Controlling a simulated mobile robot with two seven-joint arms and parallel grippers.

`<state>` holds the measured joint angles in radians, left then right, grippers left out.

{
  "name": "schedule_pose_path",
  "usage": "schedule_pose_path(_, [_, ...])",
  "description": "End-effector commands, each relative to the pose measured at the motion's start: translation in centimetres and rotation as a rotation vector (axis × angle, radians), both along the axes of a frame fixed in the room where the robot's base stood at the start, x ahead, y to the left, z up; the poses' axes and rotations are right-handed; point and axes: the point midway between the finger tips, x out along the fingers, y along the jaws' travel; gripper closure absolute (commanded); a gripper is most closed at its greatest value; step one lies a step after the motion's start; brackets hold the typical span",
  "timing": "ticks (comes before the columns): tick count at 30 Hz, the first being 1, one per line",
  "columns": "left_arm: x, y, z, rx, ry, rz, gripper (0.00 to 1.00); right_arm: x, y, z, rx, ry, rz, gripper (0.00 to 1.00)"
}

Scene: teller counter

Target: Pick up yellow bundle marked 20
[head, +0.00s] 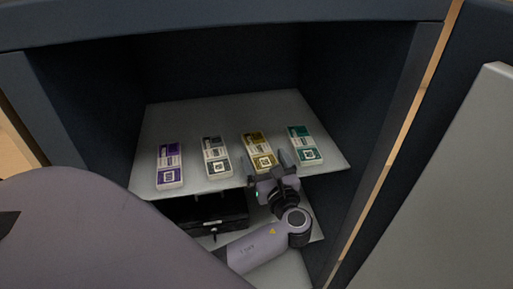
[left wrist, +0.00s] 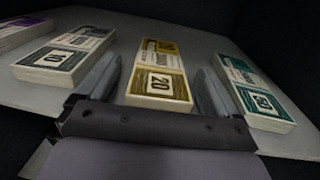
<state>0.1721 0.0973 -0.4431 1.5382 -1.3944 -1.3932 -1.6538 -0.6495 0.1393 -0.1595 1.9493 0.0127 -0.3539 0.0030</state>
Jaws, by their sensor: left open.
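The yellow bundle (head: 258,148) marked 20 lies flat on the shelf inside the safe, between a dark grey bundle and a green one. In the left wrist view the yellow bundle (left wrist: 160,75) shows its 20 label facing me, in the gap between the two fingers. My left gripper (head: 270,162) is open and empty at the shelf's front edge, just in front of the yellow bundle's near end. It also shows in the left wrist view (left wrist: 158,85), with one finger on each side of the bundle's near end. My right gripper is not in view.
A purple bundle (head: 169,165), the dark grey bundle (head: 216,156) marked 10 and the green bundle (head: 304,144) lie in the same row on the grey shelf (head: 230,112). A black box (head: 215,222) sits below. Cabinet walls and an open door (head: 450,190) bound the space.

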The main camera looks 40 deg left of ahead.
Motion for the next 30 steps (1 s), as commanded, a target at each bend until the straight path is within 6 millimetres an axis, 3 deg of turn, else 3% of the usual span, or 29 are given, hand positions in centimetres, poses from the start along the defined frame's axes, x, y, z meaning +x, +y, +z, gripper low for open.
schedule_pose_path(11, [-0.09,-0.22,-0.01,0.001,0.001,0.0,0.06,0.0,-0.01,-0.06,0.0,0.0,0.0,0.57])
schedule_pose_path(12, [-0.09,-0.22,-0.01,0.001,0.001,0.0,0.1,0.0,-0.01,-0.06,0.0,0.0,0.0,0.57])
schedule_pose_path(17, [-0.09,-0.21,-0.01,0.001,0.001,0.0,0.62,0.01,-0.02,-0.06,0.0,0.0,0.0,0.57])
schedule_pose_path(18, [-0.09,-0.21,-0.01,0.001,0.001,0.0,0.65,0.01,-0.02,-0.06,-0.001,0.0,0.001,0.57])
schedule_pose_path(30, [-0.05,-0.19,0.83,0.0,-0.001,0.0,0.65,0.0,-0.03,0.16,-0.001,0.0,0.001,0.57])
